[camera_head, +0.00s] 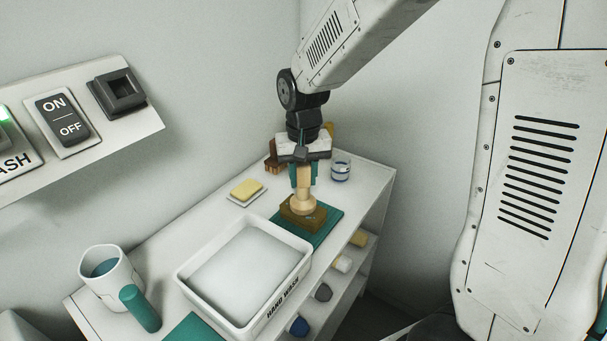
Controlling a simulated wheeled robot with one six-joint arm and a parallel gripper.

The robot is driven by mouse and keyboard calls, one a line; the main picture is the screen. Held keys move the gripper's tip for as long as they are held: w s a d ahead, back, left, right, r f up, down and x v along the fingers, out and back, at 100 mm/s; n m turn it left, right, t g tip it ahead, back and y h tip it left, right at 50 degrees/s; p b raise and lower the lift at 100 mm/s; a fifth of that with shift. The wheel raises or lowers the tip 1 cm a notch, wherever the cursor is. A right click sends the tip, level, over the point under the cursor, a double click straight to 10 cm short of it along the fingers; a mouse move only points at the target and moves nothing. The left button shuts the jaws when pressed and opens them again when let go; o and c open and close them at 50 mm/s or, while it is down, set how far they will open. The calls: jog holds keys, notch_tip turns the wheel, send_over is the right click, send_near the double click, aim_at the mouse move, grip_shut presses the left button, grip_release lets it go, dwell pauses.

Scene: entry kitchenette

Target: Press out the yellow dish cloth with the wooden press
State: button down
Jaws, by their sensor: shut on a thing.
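My gripper (303,178) points straight down, with its teal fingers shut on the handle of the wooden press (303,203). The press is pale wood, upright, with a wide round foot. Its foot is over a dark yellow-brown flat block (317,219) that lies on a green mat (328,227). This block looks like the yellow dish cloth, folded and dark, but I cannot be sure. The foot appears to touch its top and hides the middle of it.
A white wash basin (186,276) stands close in front of the mat. A yellow piece (247,188) lies on a small white dish to the left. A striped jar (340,170) and a brown wooden object (274,158) stand behind. A pitcher (108,279) with a teal handle is at front left.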

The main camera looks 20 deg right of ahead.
jog(key=shift+r, duration=1.45)
jog(key=shift+w+a, duration=0.6)
jog(key=shift+w, duration=0.25)
jog(key=shift+f, duration=0.1)
jog(key=shift+f, duration=1.5)
jog(key=shift+r, duration=0.15)
jog(key=shift+r, duration=1.4)
